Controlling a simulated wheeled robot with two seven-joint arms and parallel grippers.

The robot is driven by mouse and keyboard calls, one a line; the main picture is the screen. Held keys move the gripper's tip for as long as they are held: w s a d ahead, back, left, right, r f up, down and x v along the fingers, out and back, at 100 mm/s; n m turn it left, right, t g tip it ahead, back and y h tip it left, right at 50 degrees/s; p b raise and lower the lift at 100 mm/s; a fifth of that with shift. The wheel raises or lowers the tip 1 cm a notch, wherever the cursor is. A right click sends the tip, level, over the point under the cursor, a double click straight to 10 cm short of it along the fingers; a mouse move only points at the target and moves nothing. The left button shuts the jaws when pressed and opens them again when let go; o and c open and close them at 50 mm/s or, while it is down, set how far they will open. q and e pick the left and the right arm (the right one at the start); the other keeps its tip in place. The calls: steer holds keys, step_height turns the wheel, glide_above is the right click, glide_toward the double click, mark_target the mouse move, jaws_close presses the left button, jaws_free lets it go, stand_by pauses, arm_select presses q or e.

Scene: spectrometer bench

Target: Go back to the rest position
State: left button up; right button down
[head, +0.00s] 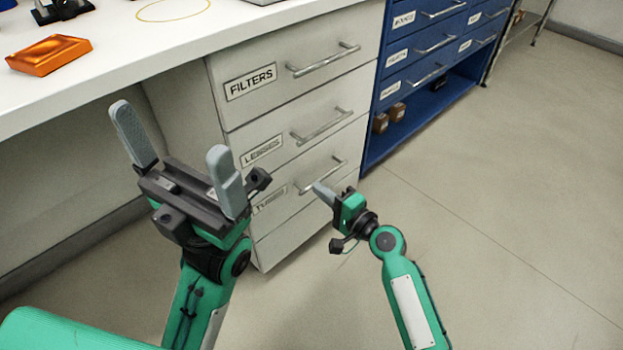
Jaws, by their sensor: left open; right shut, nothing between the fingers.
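My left gripper (172,140) is open and empty in the head view, its two grey fingers spread wide and pointing up, in front of the white drawer unit. My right gripper (320,189) is shut with nothing held. Its fingers point left, and in the picture they overlap the lower front of the drawers near the "TUBES" handle. I cannot tell whether they touch it. Both green arms come up from the bottom of the view.
The white drawer unit (300,92) has labelled drawers, all looking shut. A white bench top (120,60) holds an orange block (48,55). A blue cabinet (440,105) stands behind to the right. The grey floor (520,200) at right is clear.

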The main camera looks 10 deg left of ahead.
steer(key=shift+p+v, duration=0.35)
steer(key=shift+v, duration=2.25)
